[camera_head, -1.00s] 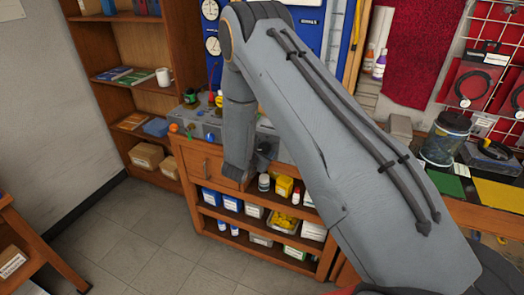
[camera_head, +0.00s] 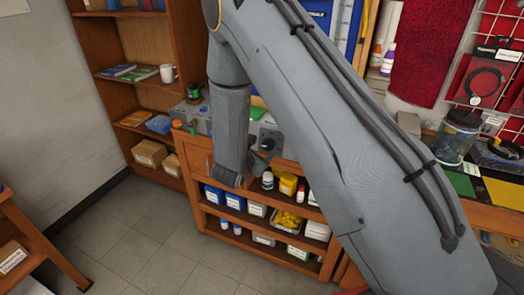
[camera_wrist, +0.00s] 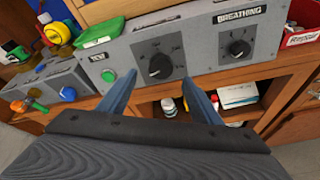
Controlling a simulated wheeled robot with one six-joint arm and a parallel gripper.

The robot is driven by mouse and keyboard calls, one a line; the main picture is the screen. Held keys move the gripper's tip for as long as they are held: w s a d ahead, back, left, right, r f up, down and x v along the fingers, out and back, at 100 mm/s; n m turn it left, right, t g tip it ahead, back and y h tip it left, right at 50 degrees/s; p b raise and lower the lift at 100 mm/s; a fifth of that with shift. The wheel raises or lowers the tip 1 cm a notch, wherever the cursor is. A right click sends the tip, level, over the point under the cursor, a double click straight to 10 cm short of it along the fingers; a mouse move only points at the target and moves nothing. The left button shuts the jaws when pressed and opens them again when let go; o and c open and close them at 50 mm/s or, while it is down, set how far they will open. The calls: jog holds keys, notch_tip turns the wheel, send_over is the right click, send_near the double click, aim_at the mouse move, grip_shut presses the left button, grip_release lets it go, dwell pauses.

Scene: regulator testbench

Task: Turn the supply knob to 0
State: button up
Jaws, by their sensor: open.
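A grey panel holds a large black knob (camera_wrist: 160,66) with scale marks around it, in the middle of the wrist view. A smaller black knob (camera_wrist: 238,49) sits on the panel section labelled BREATHING, to its right. I cannot read a supply label on either. My gripper (camera_wrist: 161,82) is open and empty. Its two blue-grey fingers point toward the panel, one on each side below the large knob, apart from it as far as I can tell. In the head view my arm hides most of the panel and the gripper is not clear.
A green button (camera_wrist: 108,75) is left of the large knob. A blue knob (camera_wrist: 68,93) and an orange knob (camera_wrist: 18,106) are on the unit further left. Below the panel, an open shelf (camera_head: 255,229) holds boxes and bottles. The floor (camera_head: 140,240) in front is clear.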

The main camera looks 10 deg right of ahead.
aim_at(267, 147)
notch_tip(267, 147, down, 4)
jog(key=s+a+m+t+h+b, duration=0.15)
jog(key=m+b, duration=0.35)
jog(key=m, duration=1)
jog(key=r+m+t+h+b, duration=0.15)
jog(key=m+b, duration=0.35)
jog(key=m, duration=1.1)
jog(key=shift+f+p+x, duration=0.2)
jog(key=shift+p+x, duration=0.35)
jog(key=shift+x, duration=1.35)
jog(key=shift+f+p+x, duration=0.25)
jog(key=shift+p+x, duration=0.3)
jog(key=shift+x, duration=1.3)
jog(key=shift+c, duration=0.3)
